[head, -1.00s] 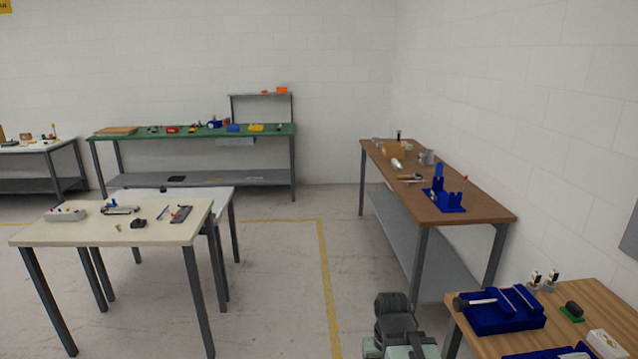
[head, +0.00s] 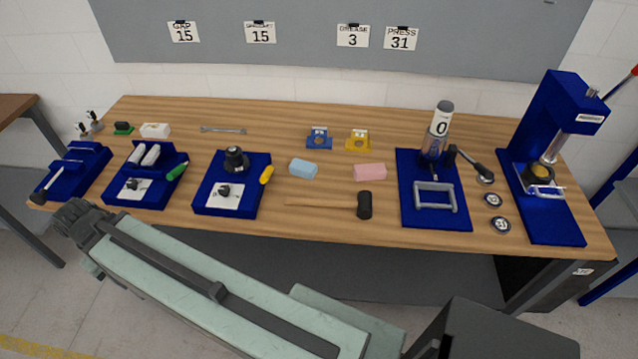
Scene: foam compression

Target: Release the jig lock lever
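Several blue fixtures stand on the wooden bench, and I cannot tell for sure which is the jig. The far-left blue fixture (head: 88,172) has a light lever with a black knob (head: 41,197) at its front left corner. The right-centre blue fixture (head: 410,190) carries a grey frame (head: 435,196), a cylinder marked 0 (head: 438,125) and a black-knobbed lever (head: 467,160) slanting to the right. My gripper (head: 72,222) is the dark end of my arm, in front of the bench's left edge, apart from the levers. Its fingers are not clear.
Between the fixtures lie a mallet (head: 330,206), a blue foam block (head: 303,168), a pink block (head: 370,171) and a wrench (head: 223,129). A tall blue press (head: 560,110) stands at the right end. Another table (head: 15,108) is at far left.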

